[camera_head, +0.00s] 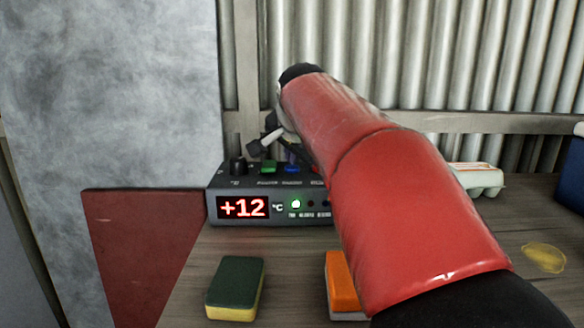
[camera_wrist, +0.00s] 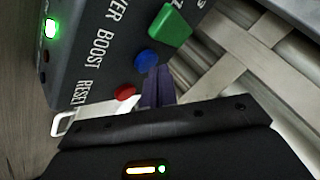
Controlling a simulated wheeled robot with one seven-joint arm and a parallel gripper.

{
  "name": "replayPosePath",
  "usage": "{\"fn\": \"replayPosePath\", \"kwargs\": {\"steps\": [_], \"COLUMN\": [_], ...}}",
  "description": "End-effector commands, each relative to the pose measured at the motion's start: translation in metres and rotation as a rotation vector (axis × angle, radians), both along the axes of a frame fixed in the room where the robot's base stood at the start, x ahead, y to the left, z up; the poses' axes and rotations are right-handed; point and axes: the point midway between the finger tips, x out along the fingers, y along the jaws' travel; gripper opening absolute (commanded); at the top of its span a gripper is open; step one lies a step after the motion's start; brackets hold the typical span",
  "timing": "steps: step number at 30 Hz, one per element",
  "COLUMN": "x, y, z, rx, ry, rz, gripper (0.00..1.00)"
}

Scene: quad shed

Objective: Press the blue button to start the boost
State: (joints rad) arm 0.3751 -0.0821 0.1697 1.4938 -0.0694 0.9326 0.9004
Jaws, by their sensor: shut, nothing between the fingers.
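The blue button (camera_head: 291,168) sits on top of a dark grey control box (camera_head: 265,205), between a green button (camera_head: 268,167) and a red one partly hidden by my arm. In the wrist view the blue button (camera_wrist: 146,60) is round, above the label BOOST, with the green button (camera_wrist: 168,27) and red button (camera_wrist: 124,93) on either side. My gripper (camera_wrist: 160,72) is shut and empty, its dark fingertips right beside the blue button in that view. I cannot tell whether they touch it. The box's display reads +12 °C and one green light (camera_head: 296,203) is lit.
A green-and-yellow sponge (camera_head: 234,288) and an orange block (camera_head: 342,284) lie on the wooden bench in front of the box. An egg carton (camera_head: 478,180) and a yellow stain (camera_head: 544,257) are at right. A corrugated wall stands behind. A black knob (camera_head: 238,166) is left of the buttons.

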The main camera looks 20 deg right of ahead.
Motion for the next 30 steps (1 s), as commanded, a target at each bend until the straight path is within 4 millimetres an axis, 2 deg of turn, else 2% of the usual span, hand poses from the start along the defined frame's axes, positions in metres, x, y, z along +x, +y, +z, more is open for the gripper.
{"fn": "replayPosePath", "kwargs": {"steps": [30], "x": [0.0], "y": [0.0001], "z": [-0.0078], "rx": [0.0], "ry": [0.001], "rz": [0.0], "gripper": [0.0]}}
